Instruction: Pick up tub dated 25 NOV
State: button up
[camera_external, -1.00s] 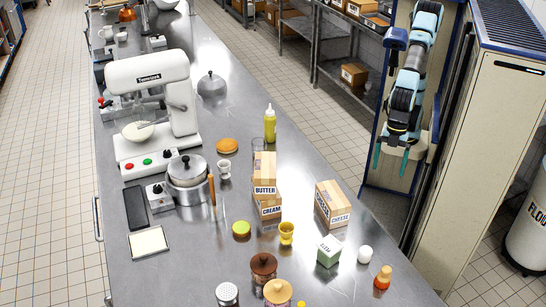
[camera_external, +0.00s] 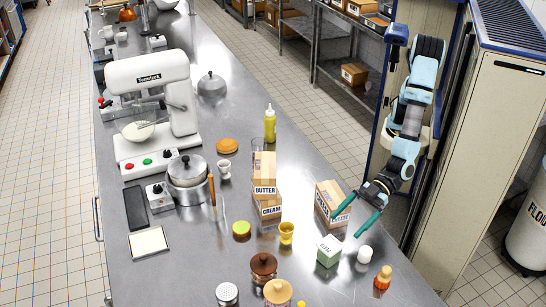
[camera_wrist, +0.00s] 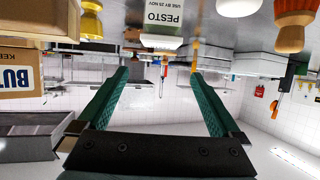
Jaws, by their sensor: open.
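The tub dated 25 NOV (camera_external: 328,251) is a small white and green container standing on the steel counter in the external view. In the wrist view its pale label (camera_wrist: 163,16) reads PESTO and USE BY 25 NOV, at the top edge and partly cut off. My gripper (camera_external: 347,225) is open and empty, its two green fingers pointing toward the tub from behind it, apart from it. In the wrist view the open fingers (camera_wrist: 160,76) are spread below the tub, with nothing between them.
The cheese box (camera_external: 333,204) stands close behind and left of the tub. A white egg-like item (camera_external: 364,254) and an orange shaker (camera_external: 383,277) stand to its right. Butter (camera_external: 264,172) and cream (camera_external: 269,209) boxes and a yellow cup (camera_external: 287,232) stand left.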

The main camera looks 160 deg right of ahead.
aim_at(322, 255)
notch_tip(322, 255, down, 4)
jog(key=shift+r, duration=0.25)
jog(key=shift+w+d+f, duration=0.2)
jog(key=shift+w+f, duration=0.05)
jog(key=p+x, duration=0.2)
jog(key=x, duration=0.3)
jog(key=shift+w+d, duration=0.1)
jog(key=shift+w, duration=0.15)
jog(key=shift+p+x, duration=0.9)
jog(key=shift+x, duration=1.4)
jog(key=shift+s+f, duration=0.1)
jog(key=shift+f, duration=0.05)
jog(key=shift+c, duration=0.2)
jog(key=c, duration=1.4)
